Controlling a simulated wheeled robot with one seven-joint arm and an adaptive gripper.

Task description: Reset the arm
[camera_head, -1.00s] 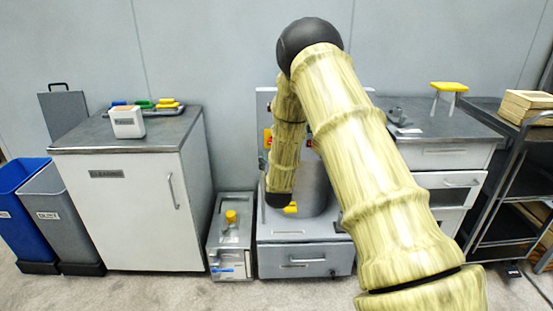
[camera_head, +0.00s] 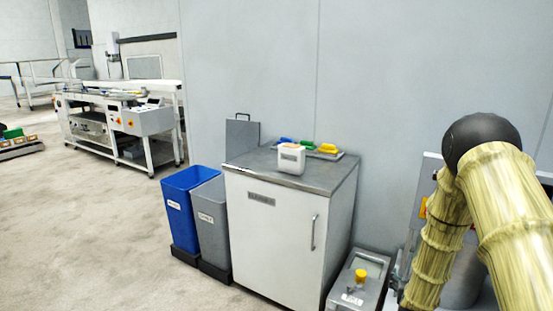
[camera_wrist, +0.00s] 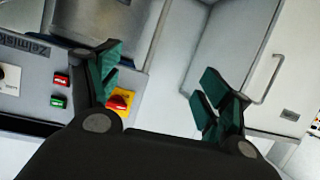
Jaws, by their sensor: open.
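My arm (camera_head: 500,195), with a yellow bamboo-like pattern and a dark joint, stands bent at the right of the head view. My gripper (camera_wrist: 157,80) shows in the wrist view with its green-padded fingers apart and nothing between them. The gripper is out of sight in the head view. Behind the left finger in the wrist view is a grey machine panel (camera_wrist: 28,75) with a red button, a green button and a red-yellow switch. A white cabinet door with a handle (camera_wrist: 268,80) lies beyond the right finger.
A white cabinet (camera_head: 275,235) holds a white container (camera_head: 291,160) and coloured-handled items. Blue (camera_head: 184,210) and grey (camera_head: 212,222) bins stand to its left. A small metal box with a yellow knob (camera_head: 361,276) stands to its right. Open floor (camera_head: 90,220) lies left.

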